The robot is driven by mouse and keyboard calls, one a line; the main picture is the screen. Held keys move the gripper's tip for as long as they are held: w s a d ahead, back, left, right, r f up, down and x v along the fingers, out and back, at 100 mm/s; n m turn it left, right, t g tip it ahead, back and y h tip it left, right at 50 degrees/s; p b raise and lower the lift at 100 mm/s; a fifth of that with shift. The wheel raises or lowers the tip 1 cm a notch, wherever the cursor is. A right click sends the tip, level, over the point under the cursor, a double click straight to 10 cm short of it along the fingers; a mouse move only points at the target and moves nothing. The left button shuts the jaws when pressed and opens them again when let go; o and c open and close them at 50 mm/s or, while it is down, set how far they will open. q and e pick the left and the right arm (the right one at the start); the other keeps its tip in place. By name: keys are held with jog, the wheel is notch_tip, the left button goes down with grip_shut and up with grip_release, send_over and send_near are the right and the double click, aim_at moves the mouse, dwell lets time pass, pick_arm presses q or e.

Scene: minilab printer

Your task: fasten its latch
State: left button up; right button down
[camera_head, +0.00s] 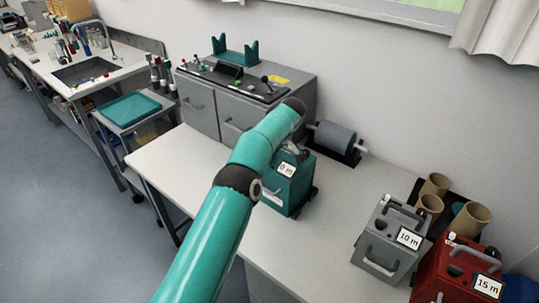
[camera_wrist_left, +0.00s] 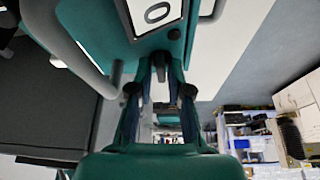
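A teal box (camera_head: 283,190) with a white label reading "0 m" stands on the white bench, partly behind my left arm. In the left wrist view, its teal face (camera_wrist_left: 152,42) with part of the label fills the top middle. My left gripper (camera_wrist_left: 160,66) points at this face, close to it. Its two fingers are near each other with a narrow gap between them. Whether they touch or pinch a part of the box cannot be told. No latch can be made out clearly. My right gripper is not in view.
A grey machine (camera_head: 240,95) stands behind the box, with a dark roller (camera_head: 333,138) beside it. A grey "10 m" box (camera_head: 388,240) and a red "15 m" box (camera_head: 458,272) stand at right, near cardboard tubes (camera_head: 470,219). The bench (camera_head: 175,160) is clear at left.

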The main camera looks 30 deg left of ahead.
pick_arm(q)
jog(key=shift+o, duration=0.8)
jog(key=v, duration=0.7)
jog(key=shift+d, duration=0.2)
jog(key=shift+r, duration=0.1)
